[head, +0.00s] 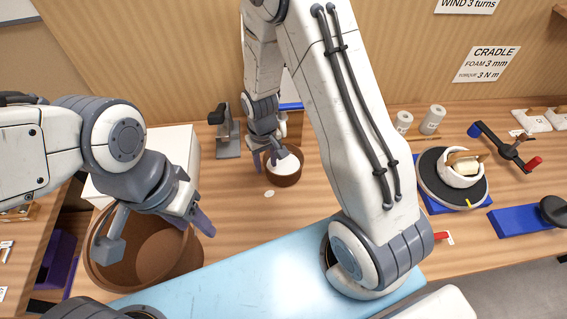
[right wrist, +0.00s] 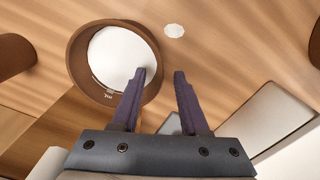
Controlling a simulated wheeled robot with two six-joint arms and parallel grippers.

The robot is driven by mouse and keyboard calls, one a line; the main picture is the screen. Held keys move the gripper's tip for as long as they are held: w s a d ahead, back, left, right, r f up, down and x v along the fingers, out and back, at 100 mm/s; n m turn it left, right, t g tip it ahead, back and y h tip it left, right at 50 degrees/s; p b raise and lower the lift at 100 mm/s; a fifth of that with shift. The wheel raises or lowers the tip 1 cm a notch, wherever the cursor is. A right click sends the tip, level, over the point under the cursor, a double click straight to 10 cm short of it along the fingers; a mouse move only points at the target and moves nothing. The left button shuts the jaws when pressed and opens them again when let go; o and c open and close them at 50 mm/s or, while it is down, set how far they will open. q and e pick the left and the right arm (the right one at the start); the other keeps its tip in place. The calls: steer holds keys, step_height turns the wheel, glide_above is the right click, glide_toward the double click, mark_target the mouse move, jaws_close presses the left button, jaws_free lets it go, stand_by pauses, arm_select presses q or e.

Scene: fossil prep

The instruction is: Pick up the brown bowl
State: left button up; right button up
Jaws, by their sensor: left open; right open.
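The small brown bowl (head: 283,181) with white contents stands on the wooden table near the middle of the head view. It also shows in the right wrist view (right wrist: 76,62), left of centre. My right gripper (head: 266,159) is open at the bowl's upper left side in the head view. In the right wrist view my open right gripper (right wrist: 160,73) has its left finger overlapping the bowl's right rim and the other finger outside; contact cannot be told. My left gripper (head: 158,228) is open over a large brown round container (head: 108,275) at the left.
A grey stand (head: 228,140) is left of my right gripper. White cylinders (head: 433,120), a turntable (head: 428,178) with a white ring, and a blue-based tool (head: 515,220) stand at the right. A light blue mat (head: 230,270) lies in front. A white disc (head: 269,194) lies near the bowl.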

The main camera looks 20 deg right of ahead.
steer(key=shift+f, duration=1.3)
jaws_close()
stand_by(0.5)
